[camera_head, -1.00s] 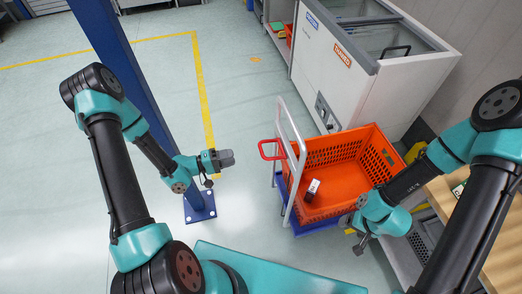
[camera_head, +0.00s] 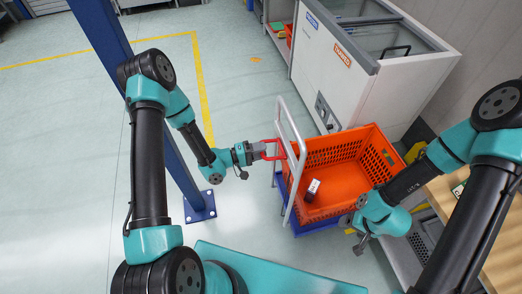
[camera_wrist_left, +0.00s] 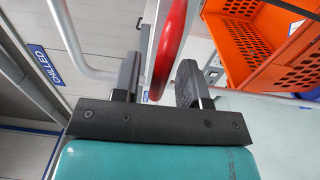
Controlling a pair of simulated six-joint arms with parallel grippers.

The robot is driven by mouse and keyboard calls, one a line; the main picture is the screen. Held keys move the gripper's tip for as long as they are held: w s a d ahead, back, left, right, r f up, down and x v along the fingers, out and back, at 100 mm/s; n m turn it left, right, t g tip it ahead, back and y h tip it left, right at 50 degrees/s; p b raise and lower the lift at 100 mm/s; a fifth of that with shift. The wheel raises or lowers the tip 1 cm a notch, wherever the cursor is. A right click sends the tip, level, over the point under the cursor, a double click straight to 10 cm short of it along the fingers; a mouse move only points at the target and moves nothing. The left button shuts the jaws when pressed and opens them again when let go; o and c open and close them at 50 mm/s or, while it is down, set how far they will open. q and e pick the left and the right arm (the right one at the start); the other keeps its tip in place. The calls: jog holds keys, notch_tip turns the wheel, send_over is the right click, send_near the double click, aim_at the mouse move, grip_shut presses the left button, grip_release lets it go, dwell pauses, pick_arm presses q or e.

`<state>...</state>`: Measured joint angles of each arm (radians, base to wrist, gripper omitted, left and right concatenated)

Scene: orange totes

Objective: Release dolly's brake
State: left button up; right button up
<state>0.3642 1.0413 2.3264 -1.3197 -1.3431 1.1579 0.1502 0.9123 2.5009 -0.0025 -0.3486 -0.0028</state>
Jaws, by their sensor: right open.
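The dolly has a blue base (camera_head: 316,230) and a pale upright handle frame (camera_head: 296,141). A red brake lever (camera_head: 279,141) sticks out to the left of the frame. My left gripper (camera_head: 262,150) is at the lever's left end. In the left wrist view, the red lever (camera_wrist_left: 169,45) runs between the two fingers of my left gripper (camera_wrist_left: 157,85), which are apart with gaps beside it. An orange tote (camera_head: 374,143) sits on the dolly, with a small dark-and-white box (camera_head: 313,189) inside. My right gripper (camera_head: 358,243) is open, low at the tote's front right.
A white chest freezer (camera_head: 345,75) stands behind the tote. A blue post (camera_head: 178,165) with a floor plate stands left of the dolly. A wooden bench (camera_head: 447,200) is at the right. The floor at the left is clear.

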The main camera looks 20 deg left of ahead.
pick_arm(q)
jog(key=shift+w+d, duration=0.1)
grip_shut()
dwell(0.4)
